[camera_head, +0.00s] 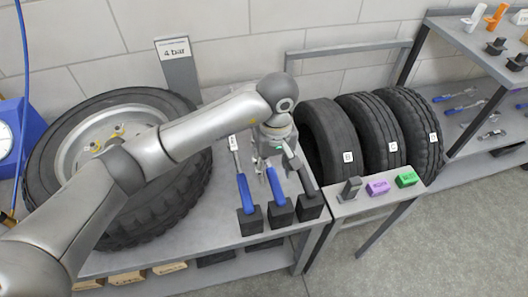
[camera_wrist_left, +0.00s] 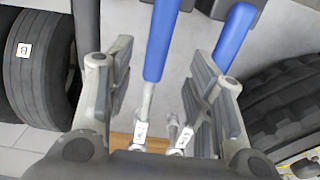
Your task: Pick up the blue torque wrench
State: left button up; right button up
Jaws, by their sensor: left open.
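Two wrenches with blue handles stand in black holders on the grey bench. The nearer-to-middle blue torque wrench (camera_head: 275,184) leans up toward my left gripper (camera_head: 268,165). The other blue-handled wrench (camera_head: 243,190) stands to its left, its silver head free. In the left wrist view my left gripper (camera_wrist_left: 163,85) is open. One blue handle (camera_wrist_left: 162,42) and its silver shaft show between the fingers, with no clear contact. The other blue handle (camera_wrist_left: 233,32) shows beyond the right finger, which partly hides it. My right gripper is not in view.
A dark-handled tool (camera_head: 306,178) stands right of the wrenches. A large wheel (camera_head: 85,125) lies left under my arm. Several upright tyres (camera_head: 327,140) stand at the right. A small stand holds purple (camera_head: 377,188) and green (camera_head: 406,177) blocks. The floor at right is clear.

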aim_at(274, 178)
pick_arm(q)
jog(key=shift+w+d+f+p, duration=0.1)
jog(key=shift+f+p, duration=0.25)
jog(key=shift+f, duration=1.1)
jog(key=shift+w+f+p, duration=0.1)
jog(key=shift+f+p, duration=0.25)
jog(key=shift+f, duration=1.05)
jog(key=shift+r, duration=0.1)
grip_shut()
